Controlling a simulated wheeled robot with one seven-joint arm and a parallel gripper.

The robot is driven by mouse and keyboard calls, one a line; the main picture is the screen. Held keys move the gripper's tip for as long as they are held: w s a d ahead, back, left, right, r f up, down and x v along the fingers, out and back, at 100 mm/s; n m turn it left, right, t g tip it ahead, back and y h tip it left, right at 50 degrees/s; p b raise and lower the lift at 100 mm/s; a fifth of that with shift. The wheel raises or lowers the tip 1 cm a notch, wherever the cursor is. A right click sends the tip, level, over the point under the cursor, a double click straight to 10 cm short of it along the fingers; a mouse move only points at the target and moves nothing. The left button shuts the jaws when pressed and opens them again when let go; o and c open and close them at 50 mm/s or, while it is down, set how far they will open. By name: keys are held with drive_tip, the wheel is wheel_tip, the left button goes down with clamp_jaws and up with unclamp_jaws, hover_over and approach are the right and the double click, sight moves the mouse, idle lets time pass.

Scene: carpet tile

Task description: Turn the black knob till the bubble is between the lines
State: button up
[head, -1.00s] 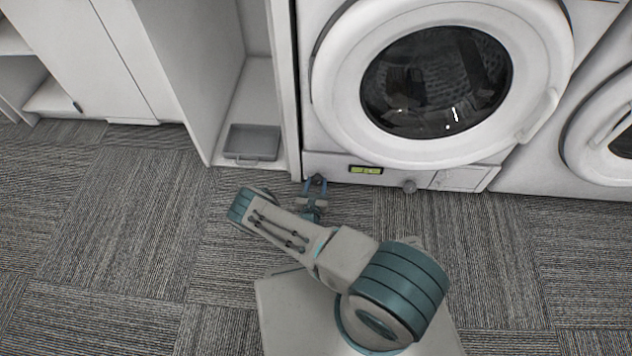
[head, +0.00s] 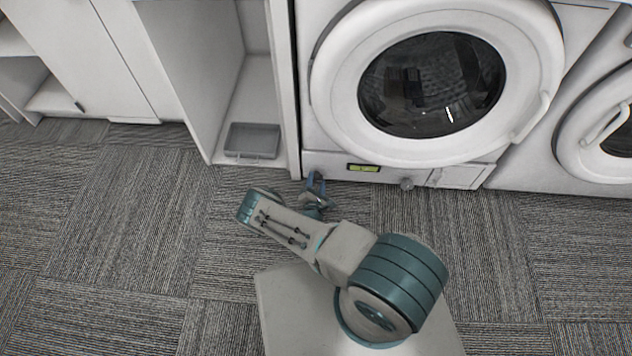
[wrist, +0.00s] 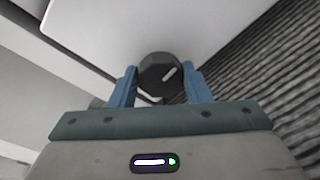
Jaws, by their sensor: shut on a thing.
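The black knob (wrist: 158,75) is dark and faceted with a pale line on its face, low on the washing machine's front. My gripper (wrist: 158,84) has its blue fingers on either side of the knob and is shut on it. In the head view my gripper (head: 316,184) is at the machine's lower left corner and hides the knob. The yellow-green level vial (head: 363,168) sits on the lower panel, right of my gripper. The bubble and lines are too small to make out.
The washing machine (head: 330,95) stands on grey carpet tile. A second machine (head: 567,130) is at the right. A grey tray (head: 252,141) lies in the open cabinet at left. The carpet at left is clear.

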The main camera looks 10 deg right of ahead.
drive_tip(key=shift+s+m, duration=0.1)
drive_tip(key=shift+m, duration=0.2)
drive_tip(key=o, duration=1)
